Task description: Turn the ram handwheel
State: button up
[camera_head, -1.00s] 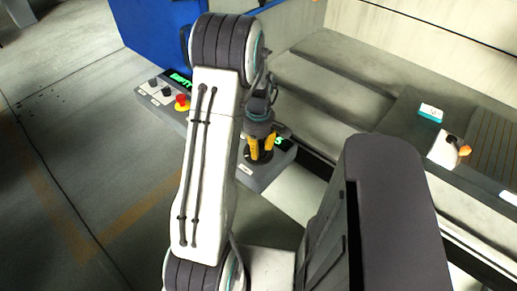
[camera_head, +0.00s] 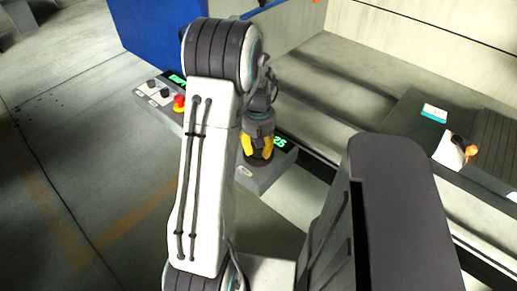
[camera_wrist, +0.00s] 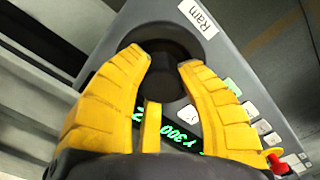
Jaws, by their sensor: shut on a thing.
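The ram handwheel (camera_wrist: 166,62) is a dark round knob on a dark disc, on the grey control panel (camera_wrist: 232,62) beside a white label reading "Ram" in the wrist view. My gripper (camera_wrist: 164,66) has its yellow fingers shut on the knob, one on each side. In the head view my gripper (camera_head: 257,151) points down onto the right end of the panel (camera_head: 262,183). The knob is mostly hidden there by the fingers. A green lit display (camera_wrist: 185,140) is partly covered by my fingers in the wrist view.
A red button (camera_head: 179,103) and small dark knobs (camera_head: 152,84) sit at the panel's left end. A blue cabinet (camera_head: 150,35) stands behind. A dark table with a white block and orange part (camera_head: 453,150) lies to the right. Open floor is at left.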

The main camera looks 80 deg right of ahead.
jog(key=m, duration=0.4)
jog(key=shift+a+f+m+b, duration=0.1)
jog(key=shift+f+m+b, duration=0.05)
jog(key=shift+m+b, duration=0.2)
jog(key=m+b, duration=0.1)
jog(key=m, duration=0.9)
jog(key=shift+m, duration=0.35)
jog(key=m, duration=0.4)
jog(key=shift+m+b, duration=0.4)
jog(key=o, duration=1.2)
